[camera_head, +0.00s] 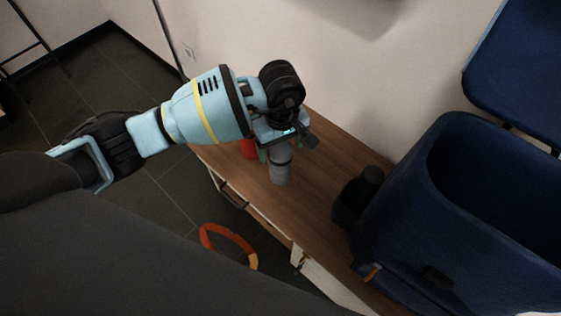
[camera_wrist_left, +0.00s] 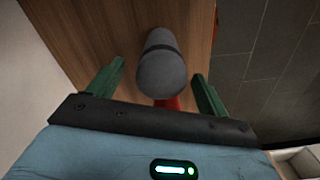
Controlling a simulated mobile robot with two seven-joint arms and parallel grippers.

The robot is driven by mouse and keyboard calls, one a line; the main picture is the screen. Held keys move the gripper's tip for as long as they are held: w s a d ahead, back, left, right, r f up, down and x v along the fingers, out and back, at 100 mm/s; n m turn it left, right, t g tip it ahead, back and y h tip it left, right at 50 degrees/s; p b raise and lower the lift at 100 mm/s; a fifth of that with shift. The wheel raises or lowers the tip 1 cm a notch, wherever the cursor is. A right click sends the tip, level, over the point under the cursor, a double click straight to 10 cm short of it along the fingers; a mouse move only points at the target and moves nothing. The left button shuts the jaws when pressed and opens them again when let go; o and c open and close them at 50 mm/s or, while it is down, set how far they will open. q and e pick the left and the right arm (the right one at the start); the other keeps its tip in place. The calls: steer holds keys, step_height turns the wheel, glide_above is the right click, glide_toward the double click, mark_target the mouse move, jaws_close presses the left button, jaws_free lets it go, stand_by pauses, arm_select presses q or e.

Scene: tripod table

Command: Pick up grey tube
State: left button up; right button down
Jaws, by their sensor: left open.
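The grey tube (camera_head: 280,167) stands upright on the wooden table, with a dark band near its top. In the left wrist view the grey tube (camera_wrist_left: 162,66) lies between and just ahead of the two green fingers. My left gripper (camera_head: 278,150) is over the top of the tube, and its fingers are partly hidden in the head view. In the left wrist view my left gripper (camera_wrist_left: 158,83) is open, with a visible gap on both sides of the tube. My right gripper is not in view.
A red object (camera_head: 248,149) stands just left of the tube. A black bottle-like object (camera_head: 357,195) stands on the wooden table (camera_head: 312,212) to the right. A large blue bin (camera_head: 402,200) is beyond it. An orange ring-shaped object (camera_head: 229,240) is below the table's front edge.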

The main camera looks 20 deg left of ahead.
arm_select(q)
step_height(320, 180, down, 5)
steer(key=shift+a+f+b, duration=0.1)
steer(key=shift+b, duration=0.45)
steer(key=shift+c, duration=0.3)
steer(key=c, duration=1.2)
